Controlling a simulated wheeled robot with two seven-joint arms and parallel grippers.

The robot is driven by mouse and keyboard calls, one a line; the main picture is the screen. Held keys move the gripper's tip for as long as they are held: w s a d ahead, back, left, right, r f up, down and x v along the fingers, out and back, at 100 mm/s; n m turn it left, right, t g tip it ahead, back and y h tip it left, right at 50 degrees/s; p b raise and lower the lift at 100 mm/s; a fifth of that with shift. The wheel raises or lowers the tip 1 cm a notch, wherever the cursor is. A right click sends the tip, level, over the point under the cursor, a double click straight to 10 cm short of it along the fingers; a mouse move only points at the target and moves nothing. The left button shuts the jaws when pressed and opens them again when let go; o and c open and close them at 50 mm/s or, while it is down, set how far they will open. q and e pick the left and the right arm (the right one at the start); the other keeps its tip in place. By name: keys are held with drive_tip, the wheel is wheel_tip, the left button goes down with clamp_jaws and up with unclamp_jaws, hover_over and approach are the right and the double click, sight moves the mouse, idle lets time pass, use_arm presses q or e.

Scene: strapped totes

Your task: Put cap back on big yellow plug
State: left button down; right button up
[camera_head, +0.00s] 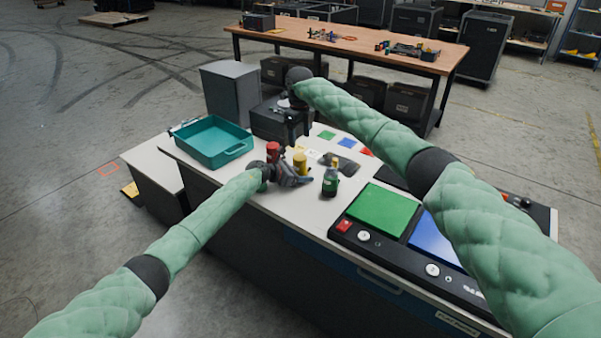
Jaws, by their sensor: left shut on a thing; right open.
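A yellow plug (300,162) shows upright at the fingers of my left gripper (298,179), low over the white table. The gripper is shut, seemingly on this plug; its fingers hide the lower part. My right gripper (296,125) is open, pointing down, above and behind the yellow plug in front of a dark box. I cannot make out a separate cap.
A teal tray (212,142) sits at the table's left. A console with a green panel (378,209) and a blue panel (437,240) fills the right. Small coloured cards (346,142) and a dark flat item (347,166) lie behind. White surface (303,208) in front is clear.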

sight(300, 156)
drive_tip(key=shift+f, duration=0.15)
drive_tip(key=shift+f, duration=3.9)
drive_tip(key=c, duration=1)
drive_tip(key=shift+m, duration=0.3)
drive_tip(key=o, duration=1.2)
drive_tip(key=shift+c, duration=0.2)
